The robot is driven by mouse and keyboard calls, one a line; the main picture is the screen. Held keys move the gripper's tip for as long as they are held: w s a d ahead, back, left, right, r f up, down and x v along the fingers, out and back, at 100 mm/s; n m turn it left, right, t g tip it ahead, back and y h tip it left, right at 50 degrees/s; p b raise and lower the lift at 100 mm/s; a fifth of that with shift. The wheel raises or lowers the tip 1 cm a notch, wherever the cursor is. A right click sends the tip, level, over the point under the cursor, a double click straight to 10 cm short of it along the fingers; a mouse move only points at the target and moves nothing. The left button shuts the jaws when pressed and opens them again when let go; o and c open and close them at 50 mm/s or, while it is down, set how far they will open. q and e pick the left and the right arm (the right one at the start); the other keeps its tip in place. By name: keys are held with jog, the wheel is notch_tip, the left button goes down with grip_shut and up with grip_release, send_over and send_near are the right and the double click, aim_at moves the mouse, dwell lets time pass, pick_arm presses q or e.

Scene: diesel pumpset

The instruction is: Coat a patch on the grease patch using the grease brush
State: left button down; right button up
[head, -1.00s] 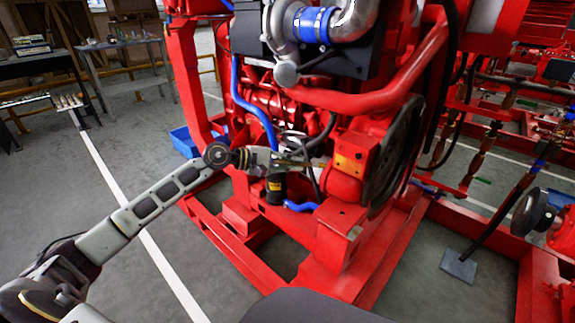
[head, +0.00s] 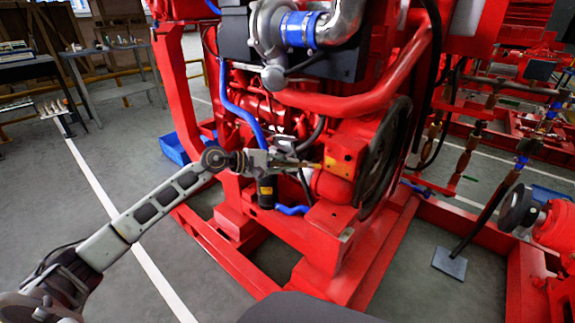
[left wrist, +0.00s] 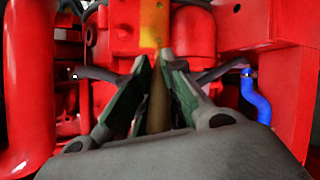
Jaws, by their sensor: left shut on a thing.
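My left gripper (head: 296,164) is shut on the grease brush, beside the front of the red engine. The brush's thin tan handle (left wrist: 157,108) runs between the two fingers in the left wrist view. In the head view the brush (head: 313,165) points right, towards the yellow-orange grease patch (head: 340,165) on a red block. The patch (left wrist: 154,22) is straight ahead in the left wrist view. The brush's far end lies at or very near the patch; I cannot tell whether it touches. The bristles are not clear. My right gripper is not in view.
A large dark wheel (head: 385,160) stands just right of the patch. A blue hose (head: 245,112) and a black-and-yellow cylinder (head: 266,192) are close to my gripper. The red base frame (head: 225,262) runs below. Open floor lies at the left.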

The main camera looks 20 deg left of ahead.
pick_arm(q)
jog(key=shift+w+d, duration=0.25)
jog(key=shift+w, duration=0.5)
dwell(0.8)
jog(key=shift+d, duration=0.1)
jog(key=shift+s+d+p, duration=0.35)
jog(key=shift+d, duration=0.45)
jog(key=shift+s+d+p, duration=0.3)
jog(key=shift+d, duration=0.45)
jog(key=shift+d, duration=0.15)
jog(key=shift+s+d+p, duration=0.3)
jog(key=shift+d+p, duration=0.15)
jog(key=shift+d, duration=0.35)
jog(key=shift+s+d+p, duration=0.25)
jog(key=shift+d+p, duration=0.2)
jog(key=shift+d, duration=0.3)
